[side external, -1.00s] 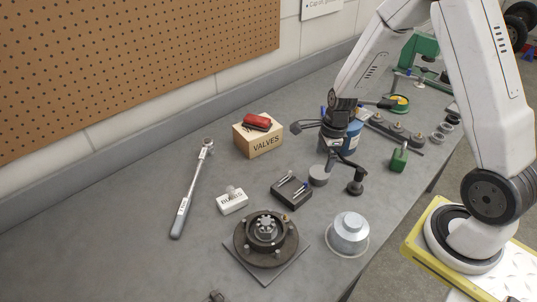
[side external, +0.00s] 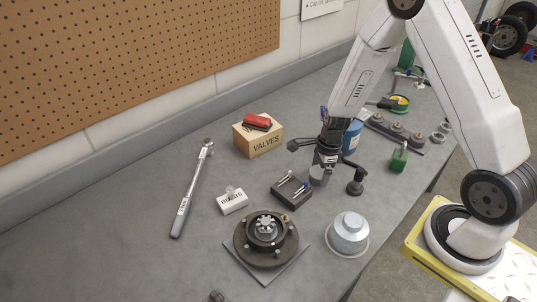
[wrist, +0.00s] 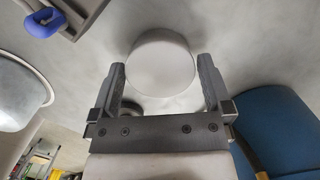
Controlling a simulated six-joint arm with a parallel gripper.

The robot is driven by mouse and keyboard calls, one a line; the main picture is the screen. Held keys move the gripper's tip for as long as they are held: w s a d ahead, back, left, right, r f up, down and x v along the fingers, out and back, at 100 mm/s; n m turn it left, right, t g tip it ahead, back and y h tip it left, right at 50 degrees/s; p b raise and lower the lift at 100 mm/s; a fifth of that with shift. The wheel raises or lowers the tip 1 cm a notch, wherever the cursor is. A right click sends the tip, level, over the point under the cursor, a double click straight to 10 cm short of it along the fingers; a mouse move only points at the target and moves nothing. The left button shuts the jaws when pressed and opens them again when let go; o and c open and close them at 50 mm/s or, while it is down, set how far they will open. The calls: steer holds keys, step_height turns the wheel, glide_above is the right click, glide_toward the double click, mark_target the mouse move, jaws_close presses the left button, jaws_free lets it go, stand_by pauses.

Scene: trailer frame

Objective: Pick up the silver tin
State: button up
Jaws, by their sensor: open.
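The silver tin (side external: 318,181) is a small, short grey cylinder on the bench, partly hidden by my gripper in the side view. In the wrist view the tin (wrist: 161,66) shows its round pale face ahead of my gripper (wrist: 162,72). The two fingers stand apart, one to each side of the tin's lower part, with a gap showing. In the side view my gripper (side external: 324,170) points down right over the tin. Contact with the tin cannot be made out.
A dark tray (side external: 291,196) with small parts lies left, and a blue can (side external: 352,138) stands behind. A shiny stepped metal piece (side external: 349,232) and a dark hub (side external: 265,243) are in front.

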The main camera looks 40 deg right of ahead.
mark_target(320, 172)
steer(key=shift+f, duration=0.4)
steer(key=c, duration=1)
steer(key=shift+r, duration=0.15)
steer(key=shift+r, duration=4.9)
